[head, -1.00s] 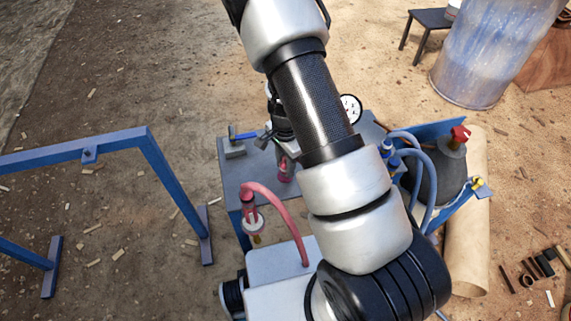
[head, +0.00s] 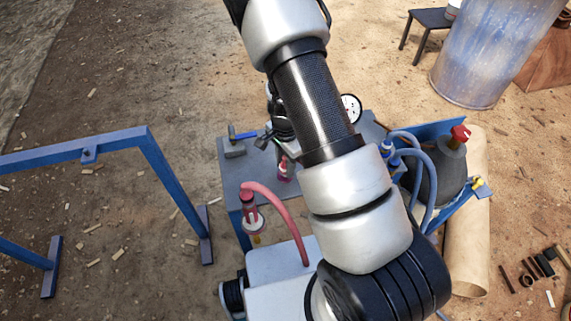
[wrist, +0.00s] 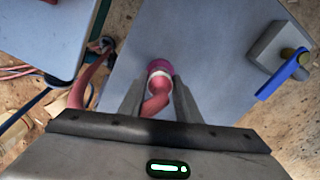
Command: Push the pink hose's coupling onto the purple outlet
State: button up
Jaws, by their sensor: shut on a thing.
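My gripper (wrist: 160,100) is shut on a pink coupling (wrist: 156,101), which sits between its two fingers in the wrist view. Just past the coupling is a pale ring, then the purple outlet (wrist: 159,65); they line up closely, but I cannot tell whether the coupling is fully seated. In the head view the purple outlet (head: 284,178) shows small below my gripper, partly hidden by the arm. A pink hose (head: 280,205) arches from the white box to a red fitting with a pale flange on the left; its link to the held coupling is unclear.
The grey bench top (head: 233,172) carries a blue-handled valve (head: 236,140) at left and a dial gauge (head: 351,108) behind my arm. Blue hoses (head: 424,180) and a dark vessel (head: 447,165) stand at right. A blue frame (head: 150,160) stands at left.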

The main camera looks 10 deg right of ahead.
jog(key=shift+f, duration=0.2)
jog(key=shift+f+b, duration=0.25)
jog(key=shift+b, duration=0.1)
jog(key=shift+c, duration=0.9)
jog(key=o, duration=1.1)
jog(key=shift+o, duration=0.2)
notch_tip(320, 180, up, 18)
jog(key=p, duration=0.4)
jog(key=shift+f, duration=0.25)
